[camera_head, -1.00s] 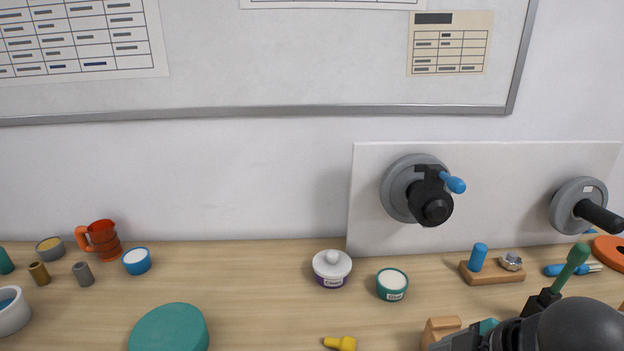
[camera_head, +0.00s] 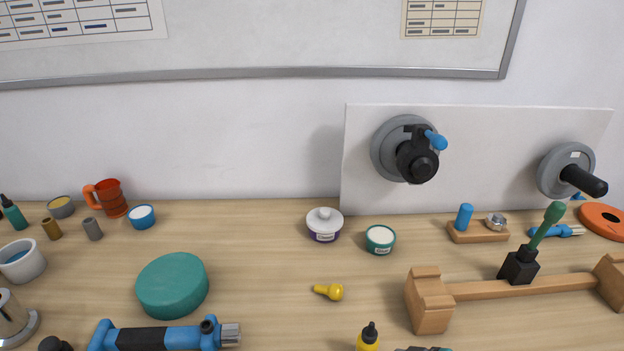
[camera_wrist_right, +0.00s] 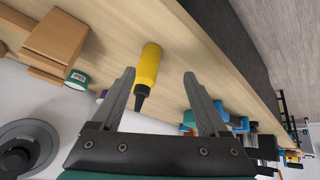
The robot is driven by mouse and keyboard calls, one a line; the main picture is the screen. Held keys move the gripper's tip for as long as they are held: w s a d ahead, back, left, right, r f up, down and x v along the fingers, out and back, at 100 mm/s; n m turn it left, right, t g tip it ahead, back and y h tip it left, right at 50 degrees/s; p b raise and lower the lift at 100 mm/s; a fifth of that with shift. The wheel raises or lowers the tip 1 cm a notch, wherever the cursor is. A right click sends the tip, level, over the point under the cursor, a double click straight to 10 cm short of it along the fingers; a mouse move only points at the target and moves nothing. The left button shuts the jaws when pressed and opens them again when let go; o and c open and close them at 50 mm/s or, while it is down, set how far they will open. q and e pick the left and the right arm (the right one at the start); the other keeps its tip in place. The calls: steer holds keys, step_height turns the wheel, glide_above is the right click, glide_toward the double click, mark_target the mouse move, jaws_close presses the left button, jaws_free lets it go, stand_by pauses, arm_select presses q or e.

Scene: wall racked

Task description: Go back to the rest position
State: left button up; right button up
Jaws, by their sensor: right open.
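My right gripper (camera_wrist_right: 159,73) shows in the right wrist view with its two fingers spread apart and nothing held between them. A yellow bottle with a black nozzle (camera_wrist_right: 149,66) shows beyond the fingertips, apart from them as far as I can tell. The same kind of yellow bottle (camera_head: 368,340) stands at the bottom edge of the head view, partly cut off. My left gripper is in neither view.
A wooden stand (camera_head: 430,300) carries a black block (camera_head: 518,266) with a green handle (camera_head: 547,225). Wall fixtures (camera_head: 418,165) project above the bench. A teal disc (camera_head: 172,285), a blue-black tool (camera_head: 165,338) and a yellow piece (camera_head: 329,291) lie on the bench, with bare wood between them.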

steer(key=s+d+f+m+g+h, duration=0.3)
steer(key=s+d+f+m, duration=0.3)
steer(key=s, duration=0.3)
step_height(320, 180, down, 27)
steer(key=s+a+b, duration=0.1)
steer(key=s+b, duration=0.1)
steer(key=b, duration=0.1)
arm_select(q)
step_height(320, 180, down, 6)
steer(key=b, duration=0.3)
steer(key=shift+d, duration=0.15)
arm_select(e)
steer(key=s+d+f+g, duration=0.2)
steer(key=s+f, duration=1.3)
steer(key=shift+d+f, duration=0.2)
steer(key=shift+f, duration=0.15)
